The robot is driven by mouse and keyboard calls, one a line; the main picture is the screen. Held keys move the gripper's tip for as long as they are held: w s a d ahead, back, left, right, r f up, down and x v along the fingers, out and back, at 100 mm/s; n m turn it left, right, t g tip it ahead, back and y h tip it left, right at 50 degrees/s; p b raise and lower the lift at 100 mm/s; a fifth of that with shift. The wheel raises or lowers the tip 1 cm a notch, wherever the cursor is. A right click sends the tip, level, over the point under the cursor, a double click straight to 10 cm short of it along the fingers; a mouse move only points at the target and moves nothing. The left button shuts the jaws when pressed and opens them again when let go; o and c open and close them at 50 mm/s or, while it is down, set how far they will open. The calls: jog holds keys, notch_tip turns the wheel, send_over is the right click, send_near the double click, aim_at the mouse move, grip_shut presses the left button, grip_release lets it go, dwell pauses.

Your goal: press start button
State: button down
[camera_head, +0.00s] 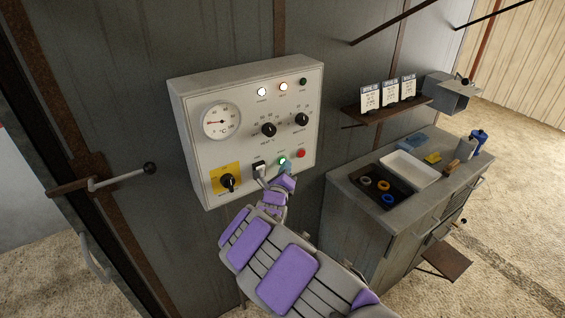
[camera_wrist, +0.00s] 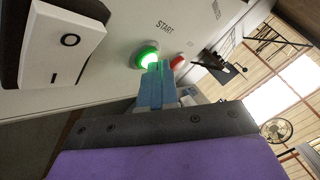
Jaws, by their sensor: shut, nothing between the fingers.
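The start button is a round green button (camera_head: 282,161), lit, low on the front of a white control panel (camera_head: 245,82). In the wrist view the green button (camera_wrist: 147,56) glows beside the printed word START. My gripper (camera_head: 287,169) is shut and empty, its blue fingertips right at the button. In the wrist view the shut fingertips (camera_wrist: 155,72) overlap the button's lower edge. I cannot tell for sure whether they touch it or press it in.
A red button (camera_head: 301,153) sits just right of the green one, and a rocker switch (camera_head: 259,169) just left. A yellow-backed rotary switch (camera_head: 228,182), a gauge (camera_head: 222,121) and two black knobs share the panel. A workbench (camera_head: 345,192) with trays stands to the right.

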dwell(0.5)
jog(key=shift+s+d, duration=0.4)
jog(key=shift+s, duration=0.25)
jog(key=s+d, duration=0.1)
jog(key=s, duration=0.1)
jog(key=s+d, duration=0.1)
jog(key=s, duration=0.1)
jog(key=shift+d, duration=0.4)
dwell(0.5)
